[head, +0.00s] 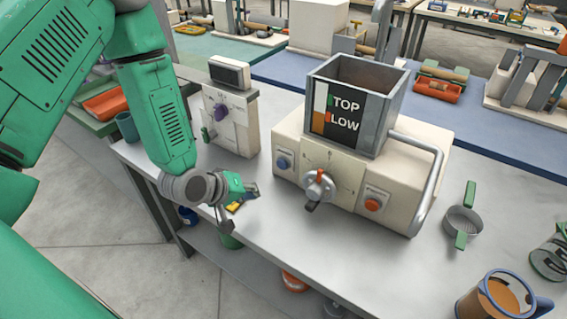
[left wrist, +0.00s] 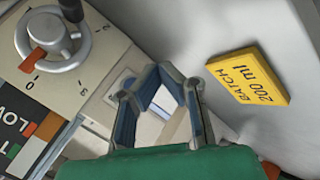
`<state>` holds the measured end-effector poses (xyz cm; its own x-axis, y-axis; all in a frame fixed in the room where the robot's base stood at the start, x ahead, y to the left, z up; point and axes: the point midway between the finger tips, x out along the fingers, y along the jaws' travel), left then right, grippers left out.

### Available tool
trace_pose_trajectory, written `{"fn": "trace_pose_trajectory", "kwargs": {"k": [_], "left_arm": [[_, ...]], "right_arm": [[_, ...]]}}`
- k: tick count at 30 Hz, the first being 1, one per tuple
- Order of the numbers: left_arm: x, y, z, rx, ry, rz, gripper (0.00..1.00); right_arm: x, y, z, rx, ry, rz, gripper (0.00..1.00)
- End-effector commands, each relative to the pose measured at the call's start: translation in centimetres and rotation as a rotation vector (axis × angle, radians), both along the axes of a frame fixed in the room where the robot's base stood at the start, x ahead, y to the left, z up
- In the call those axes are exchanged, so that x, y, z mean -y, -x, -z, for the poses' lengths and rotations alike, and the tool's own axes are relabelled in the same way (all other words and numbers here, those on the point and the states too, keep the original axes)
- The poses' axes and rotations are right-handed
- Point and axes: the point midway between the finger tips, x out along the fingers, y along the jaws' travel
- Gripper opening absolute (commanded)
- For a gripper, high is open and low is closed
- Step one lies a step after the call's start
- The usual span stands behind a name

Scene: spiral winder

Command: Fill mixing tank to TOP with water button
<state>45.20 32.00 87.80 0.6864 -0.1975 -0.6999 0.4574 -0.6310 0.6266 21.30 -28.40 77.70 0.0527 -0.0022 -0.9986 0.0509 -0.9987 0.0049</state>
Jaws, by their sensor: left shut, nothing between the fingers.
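The mixing tank (head: 384,121) is an open grey box on a cream machine (head: 318,155). Its black front panel reads TOP and LOW, beside a strip (head: 319,110) that is white above and orange at the bottom. A blue button (head: 282,163) is on the machine's left front; an orange button (head: 372,204) is on its right. My left gripper (head: 252,190) is shut and empty, in front of and left of the blue button, apart from it. In the left wrist view its fingertips (left wrist: 160,72) meet, partly hiding the button area. My right gripper is out of view.
A lever dial (head: 319,187) sits between the buttons. A yellow "BATCH 200 ml" block (left wrist: 248,76) lies on the table by my gripper. A metal handle (head: 428,185) bounds the machine's right side. A sieve (head: 463,220) and a jug (head: 495,297) stand farther right.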

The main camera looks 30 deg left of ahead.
Motion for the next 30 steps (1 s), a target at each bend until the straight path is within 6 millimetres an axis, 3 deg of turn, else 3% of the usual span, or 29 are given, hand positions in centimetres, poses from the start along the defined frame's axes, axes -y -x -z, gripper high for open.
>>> {"fn": "trace_pose_trajectory", "kwargs": {"k": [7, 21, 30], "left_arm": [[0.4, -1.6, 0.0, 0.003, -0.005, 0.002, 0.00], [0.8, -7.7, 0.0, 0.002, -0.003, 0.001, 0.00], [0.9, -8.8, -0.1, 0.000, -0.004, 0.001, 0.00]], "right_arm": [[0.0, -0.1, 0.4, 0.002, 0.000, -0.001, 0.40], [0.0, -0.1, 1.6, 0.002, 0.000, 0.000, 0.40], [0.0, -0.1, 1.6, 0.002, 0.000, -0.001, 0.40]]}}
